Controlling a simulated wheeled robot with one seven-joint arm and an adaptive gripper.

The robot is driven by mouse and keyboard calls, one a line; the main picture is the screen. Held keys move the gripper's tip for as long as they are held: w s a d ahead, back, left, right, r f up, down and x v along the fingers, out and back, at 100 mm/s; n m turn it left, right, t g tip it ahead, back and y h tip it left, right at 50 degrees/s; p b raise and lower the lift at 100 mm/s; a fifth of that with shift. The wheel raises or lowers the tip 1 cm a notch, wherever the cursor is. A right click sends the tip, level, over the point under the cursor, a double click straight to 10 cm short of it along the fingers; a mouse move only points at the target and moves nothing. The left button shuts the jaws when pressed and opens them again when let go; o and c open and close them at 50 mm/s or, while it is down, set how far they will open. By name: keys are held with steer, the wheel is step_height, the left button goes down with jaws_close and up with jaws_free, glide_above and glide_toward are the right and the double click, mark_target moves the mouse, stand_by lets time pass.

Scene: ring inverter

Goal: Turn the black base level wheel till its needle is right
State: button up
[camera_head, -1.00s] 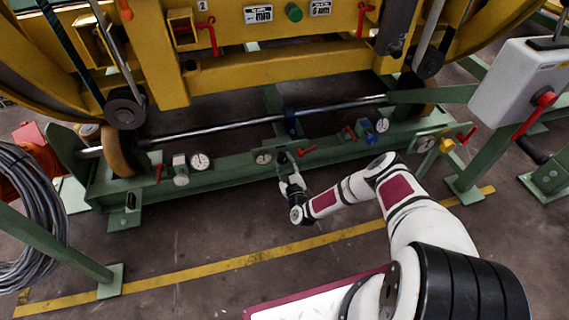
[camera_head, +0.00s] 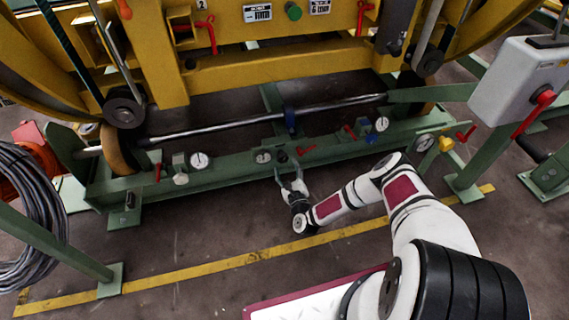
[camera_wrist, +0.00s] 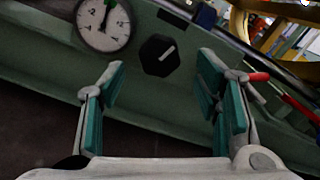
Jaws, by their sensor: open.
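The black wheel (camera_wrist: 159,55) is a faceted knob with a white line, on the green base beam (camera_wrist: 45,58). A white round gauge (camera_wrist: 104,22) sits up and left of it in the wrist view; its dark needle points about upward there, and its marks are too small to read. In the head view, the gauge (camera_head: 263,157) and wheel (camera_head: 282,156) sit mid-beam. My gripper (camera_wrist: 161,72) is open, with teal pads apart to the left and right of the wheel in the picture. It appears short of the wheel, not touching. In the head view my gripper (camera_head: 292,186) is just in front of the beam.
A red lever (camera_wrist: 268,79) lies close to the right finger; it also shows in the head view (camera_head: 305,150). Other gauges (camera_head: 200,160) and levers line the beam. A yellow frame (camera_head: 270,75) stands above.

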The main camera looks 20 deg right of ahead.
steer(key=s, duration=0.8)
steer(key=shift+s, duration=0.35)
steer(key=shift+w, duration=0.1)
